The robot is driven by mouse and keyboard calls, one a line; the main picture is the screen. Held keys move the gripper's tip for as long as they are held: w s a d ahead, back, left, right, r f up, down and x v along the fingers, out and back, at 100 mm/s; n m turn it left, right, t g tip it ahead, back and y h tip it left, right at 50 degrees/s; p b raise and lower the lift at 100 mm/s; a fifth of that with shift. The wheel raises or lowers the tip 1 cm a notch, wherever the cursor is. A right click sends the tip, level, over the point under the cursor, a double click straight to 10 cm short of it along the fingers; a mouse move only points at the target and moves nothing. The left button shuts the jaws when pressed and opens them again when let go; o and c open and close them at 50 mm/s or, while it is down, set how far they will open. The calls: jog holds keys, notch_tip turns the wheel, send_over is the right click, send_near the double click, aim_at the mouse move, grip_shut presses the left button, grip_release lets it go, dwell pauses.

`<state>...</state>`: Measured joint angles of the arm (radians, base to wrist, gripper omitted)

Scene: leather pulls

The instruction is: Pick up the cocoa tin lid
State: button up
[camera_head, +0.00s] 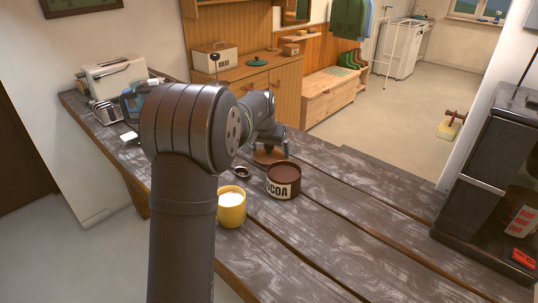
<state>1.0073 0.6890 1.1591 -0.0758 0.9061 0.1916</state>
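The cocoa tin (284,190), brown with a pale "COCOA" label, stands upright on the wooden table and shows a dark open-looking top. A flat reddish-brown disc, which looks like the cocoa tin lid (262,157), lies just behind the tin, to its left. My gripper (271,150) is at the lid, pointing down over it and hiding part of it. The fingers are small and dark here, so I cannot tell whether they touch the lid or are open or shut.
A yellow mug (231,208) and a small dark round dish (241,173) stand left of the tin. A toaster (115,77) is at the far left end. A black coffee machine (492,180) stands at the right. The table (350,225) right of the tin is clear.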

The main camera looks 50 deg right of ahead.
jog(key=c, duration=0.5)
jog(key=shift+r, duration=0.65)
notch_tip(320, 180, up, 3)
jog(key=shift+f, duration=0.2)
jog(key=s+r, duration=0.7)
jog(key=s, duration=0.4)
jog(key=s+a+r, duration=0.2)
jog(key=a+r, duration=0.1)
jog(key=a, duration=0.5)
notch_tip(320, 180, down, 7)
jog(key=shift+a, duration=0.15)
